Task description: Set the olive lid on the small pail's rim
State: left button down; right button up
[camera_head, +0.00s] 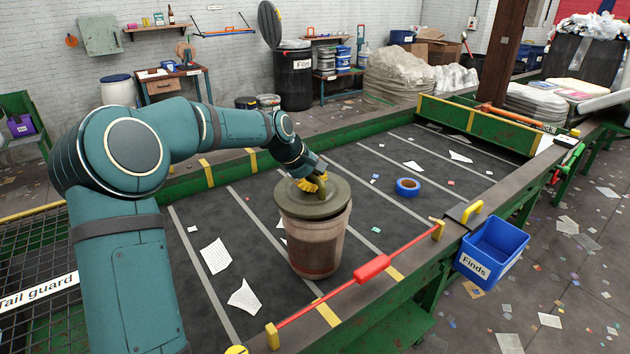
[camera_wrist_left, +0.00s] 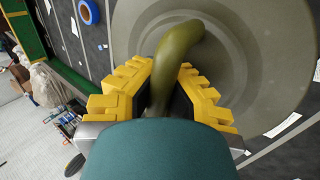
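The small pail (camera_head: 316,244) stands upright on the dark belt, grey-brown with a darker patch on its front. The round olive lid (camera_head: 333,203) is at the pail's top, looking slightly tilted and offset to the left; I cannot tell whether it rests fully on the rim. My left gripper (camera_head: 313,184) is over the lid, its yellow fingers on both sides of the curved olive handle. In the left wrist view the left gripper (camera_wrist_left: 168,85) is closed around the handle (camera_wrist_left: 178,50), with the lid (camera_wrist_left: 240,45) filling the upper right. My right gripper is not in view.
A blue tape roll (camera_head: 407,187) and paper scraps (camera_head: 215,256) lie on the belt. A red bar (camera_head: 372,268) runs along the near edge. A blue Finds bin (camera_head: 493,250) hangs outside the right rail. Belt beyond the pail is mostly clear.

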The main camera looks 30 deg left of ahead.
pick_arm(q)
jog(key=c, duration=1.1)
grip_release()
jog(key=shift+o, duration=0.2)
